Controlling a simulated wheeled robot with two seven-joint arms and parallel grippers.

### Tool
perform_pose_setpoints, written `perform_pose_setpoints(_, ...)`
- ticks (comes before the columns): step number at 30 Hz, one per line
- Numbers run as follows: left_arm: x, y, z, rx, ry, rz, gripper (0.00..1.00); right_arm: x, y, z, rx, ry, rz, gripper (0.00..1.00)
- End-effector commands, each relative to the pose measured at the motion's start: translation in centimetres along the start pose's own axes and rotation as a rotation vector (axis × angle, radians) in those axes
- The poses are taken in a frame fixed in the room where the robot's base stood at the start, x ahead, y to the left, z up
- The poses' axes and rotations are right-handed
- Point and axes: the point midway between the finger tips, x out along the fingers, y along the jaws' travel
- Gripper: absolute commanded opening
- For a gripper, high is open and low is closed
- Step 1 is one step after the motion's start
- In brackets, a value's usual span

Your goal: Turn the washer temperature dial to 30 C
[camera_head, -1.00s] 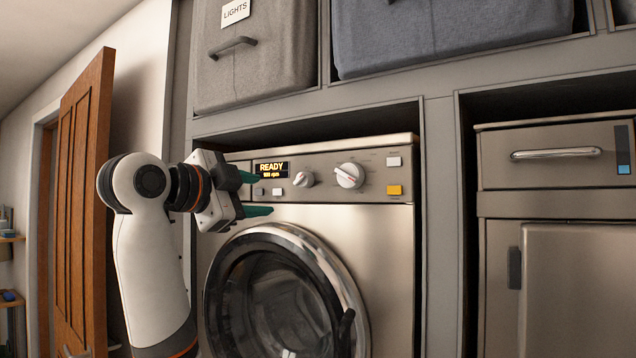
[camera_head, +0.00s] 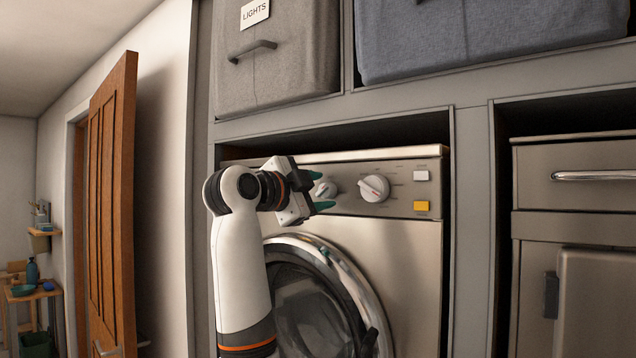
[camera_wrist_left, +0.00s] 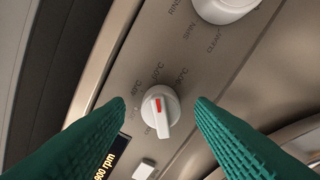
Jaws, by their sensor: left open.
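The small white temperature dial (camera_head: 326,188) is on the washer's (camera_head: 405,245) front panel, partly hidden by my left gripper in the head view. In the left wrist view the dial (camera_wrist_left: 160,110) shows a red mark on its ridge, pointing up the picture, roughly between the 40 °C and 60 °C labels; the lower-left labels are too blurred to read surely. My left gripper (camera_head: 321,191) is open, its green fingers on either side of the dial in the wrist view. I see no clear contact. My right gripper is not in view.
A larger white knob (camera_head: 374,188) sits right of the dial, with a white button (camera_head: 421,175) and a yellow button (camera_head: 421,206) beyond. The washer's display (camera_wrist_left: 112,160) shows partly in the wrist view. The cubby frame (camera_head: 466,230) borders the washer.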

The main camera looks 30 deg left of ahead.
Motion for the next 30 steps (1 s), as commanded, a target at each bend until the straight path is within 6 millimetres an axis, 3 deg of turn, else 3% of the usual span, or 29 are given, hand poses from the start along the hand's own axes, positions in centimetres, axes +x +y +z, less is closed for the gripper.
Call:
perform_pose_setpoints(10, 0.44, -0.06, -0.06, 0.001, 0.001, 0.0, 0.5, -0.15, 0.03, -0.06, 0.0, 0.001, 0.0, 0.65)
perform_pose_setpoints(18, 0.42, -0.06, -0.04, 0.001, 0.001, 0.0, 0.05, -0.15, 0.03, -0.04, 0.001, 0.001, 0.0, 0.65)
perform_pose_setpoints(30, 0.44, -0.15, -0.04, -0.072, 0.001, -0.002, 0.05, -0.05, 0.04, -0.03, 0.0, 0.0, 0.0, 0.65)
